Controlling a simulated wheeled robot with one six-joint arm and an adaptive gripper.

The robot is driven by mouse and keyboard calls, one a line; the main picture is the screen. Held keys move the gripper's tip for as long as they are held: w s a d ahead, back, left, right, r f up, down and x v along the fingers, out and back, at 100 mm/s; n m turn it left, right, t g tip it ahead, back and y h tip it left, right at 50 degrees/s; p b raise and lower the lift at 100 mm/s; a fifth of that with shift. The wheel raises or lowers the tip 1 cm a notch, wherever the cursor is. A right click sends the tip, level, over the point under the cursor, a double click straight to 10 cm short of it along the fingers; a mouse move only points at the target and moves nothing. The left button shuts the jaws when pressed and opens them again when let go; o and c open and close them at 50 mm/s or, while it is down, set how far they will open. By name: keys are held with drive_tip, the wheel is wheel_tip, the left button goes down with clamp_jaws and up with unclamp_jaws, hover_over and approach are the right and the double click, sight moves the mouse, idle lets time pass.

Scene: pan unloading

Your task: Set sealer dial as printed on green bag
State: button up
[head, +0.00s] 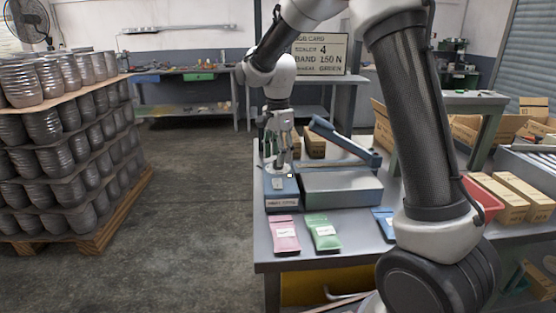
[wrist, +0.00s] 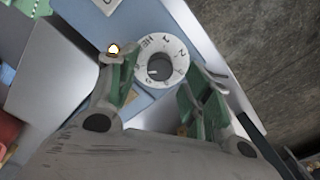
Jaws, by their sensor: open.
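The sealer (head: 340,188) is a grey box with a raised blue lever arm on the table. Its blue dial panel (head: 283,187) is at the left end. The white dial (wrist: 162,69) has a numbered ring and a grey centre knob in the wrist view; the characters are partly legible, the setting unclear. My gripper (head: 281,165) is over the panel, its open fingers (wrist: 161,78) on either side of the dial; contact cannot be told. The green bag (head: 323,233) lies in front of the sealer with a white label too small to read.
A pink bag (head: 284,235) and a blue bag (head: 385,223) flank the green one. Stacked pots (head: 65,130) stand left; the floor between is clear.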

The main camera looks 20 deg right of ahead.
drive_tip(key=shift+f, duration=1.1)
drive_tip(key=c, duration=1)
drive_tip(key=shift+c, duration=0.2)
